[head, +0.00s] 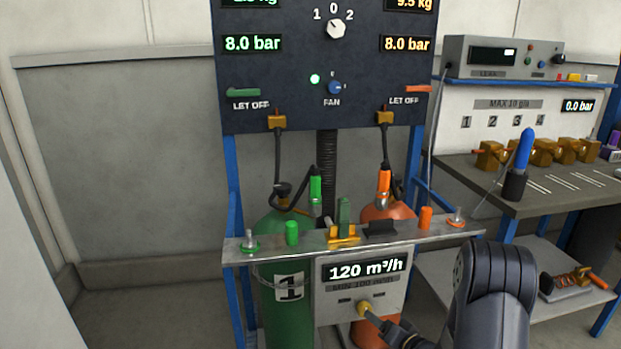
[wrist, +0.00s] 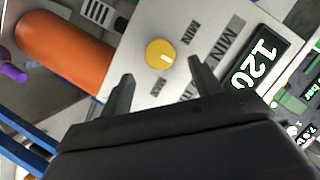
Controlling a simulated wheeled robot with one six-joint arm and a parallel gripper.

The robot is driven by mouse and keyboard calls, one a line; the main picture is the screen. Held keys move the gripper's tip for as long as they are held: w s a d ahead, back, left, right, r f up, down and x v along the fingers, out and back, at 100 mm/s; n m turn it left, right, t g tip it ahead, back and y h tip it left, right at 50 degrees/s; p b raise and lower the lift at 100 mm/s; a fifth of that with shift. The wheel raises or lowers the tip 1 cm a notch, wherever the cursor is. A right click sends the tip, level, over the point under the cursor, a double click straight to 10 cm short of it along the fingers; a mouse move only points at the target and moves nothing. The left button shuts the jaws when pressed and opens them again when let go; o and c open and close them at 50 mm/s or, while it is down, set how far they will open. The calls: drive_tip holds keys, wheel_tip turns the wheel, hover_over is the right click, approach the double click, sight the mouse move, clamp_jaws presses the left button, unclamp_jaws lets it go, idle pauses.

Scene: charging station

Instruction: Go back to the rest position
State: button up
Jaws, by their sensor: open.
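My gripper (wrist: 161,71) is open in the wrist view, its two dark fingers apart with nothing between them. A round yellow knob (wrist: 160,54) on the grey flow panel lies just beyond the fingertips; I cannot tell the exact gap. In the head view my gripper (head: 378,320) points at the same knob (head: 364,308), below the display reading 120 m³/h (head: 364,270). My dark arm comes in from the lower right.
A narrow shelf (head: 290,246) with fittings runs above the flow panel. A green cylinder (head: 283,325) and an orange cylinder (head: 385,212) stand behind it. A workbench (head: 530,205) with a blue-handled tool (head: 525,150) is at the right. The left wall side is clear.

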drive_tip(key=w+a+f+n+h+b, duration=0.2)
drive_tip(key=w+a+n+h+b, duration=0.25)
drive_tip(key=b, duration=0.45)
drive_tip(key=s+d+r+n+p, duration=0.1)
drive_tip(key=s+d+r+p, duration=0.2)
drive_tip(key=s+r+p, duration=0.2)
drive_tip(key=shift+s+d+r+g+h+p, duration=0.35)
drive_tip(key=shift+s+r, duration=1.35)
drive_tip(key=shift+s, duration=1.2)
drive_tip(key=shift+n, duration=0.25)
